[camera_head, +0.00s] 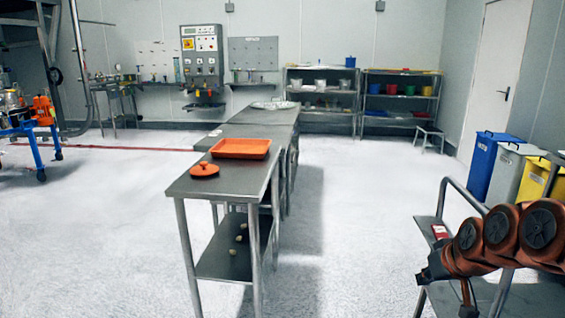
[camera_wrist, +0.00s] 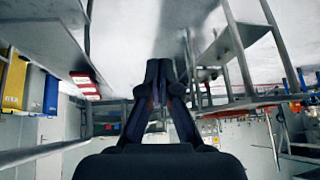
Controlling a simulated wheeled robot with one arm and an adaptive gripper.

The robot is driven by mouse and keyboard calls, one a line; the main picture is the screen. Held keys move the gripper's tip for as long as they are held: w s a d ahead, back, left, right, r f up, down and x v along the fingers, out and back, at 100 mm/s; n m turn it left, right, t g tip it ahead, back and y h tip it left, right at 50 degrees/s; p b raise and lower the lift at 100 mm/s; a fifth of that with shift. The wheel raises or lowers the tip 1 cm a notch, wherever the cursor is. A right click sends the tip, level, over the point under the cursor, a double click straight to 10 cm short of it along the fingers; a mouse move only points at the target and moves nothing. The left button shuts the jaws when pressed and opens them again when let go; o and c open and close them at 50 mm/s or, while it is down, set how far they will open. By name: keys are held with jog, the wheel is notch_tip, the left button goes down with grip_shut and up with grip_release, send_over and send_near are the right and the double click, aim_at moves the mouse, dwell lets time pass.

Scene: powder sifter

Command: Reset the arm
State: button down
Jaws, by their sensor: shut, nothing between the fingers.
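My arm, with its dark and orange-brown joints, is folded at the lower right of the head view, beside and partly in front of a metal cart (camera_head: 428,228). My gripper (camera_wrist: 158,68) shows in the wrist view with its two dark fingers close together at the tips. It is shut and empty, and nothing touches the fingertips. In the head view I cannot make out the fingers clearly.
A steel table (camera_head: 185,187) bears an orange tray (camera_head: 241,148) and an orange lid (camera_head: 204,170). Blue (camera_head: 484,160), grey (camera_head: 512,172) and yellow (camera_head: 540,180) bins stand at the right. Floor between table and cart is clear.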

jog(key=s+a+f+n+g, duration=0.1)
jog(key=s+a+f+g, duration=0.3)
jog(key=s+a, duration=0.7)
jog(key=s+a+f+g, duration=0.1)
jog(key=s+a+g, duration=0.2)
jog(key=s, duration=0.6)
jog(key=s+a+f+g, duration=0.2)
jog(key=s, duration=0.7)
jog(key=s+p+v, duration=0.2)
jog(key=p+v, duration=0.8)
jog(key=s+a+r+p+v, duration=0.1)
jog(key=s+p+v, duration=0.1)
jog(key=p+v, duration=0.8)
jog(key=shift+a+r+m+t+h, duration=0.2)
jog(key=shift+r+m+t+h, duration=0.15)
jog(key=shift+r, duration=0.25)
jog(key=shift+d, duration=0.1)
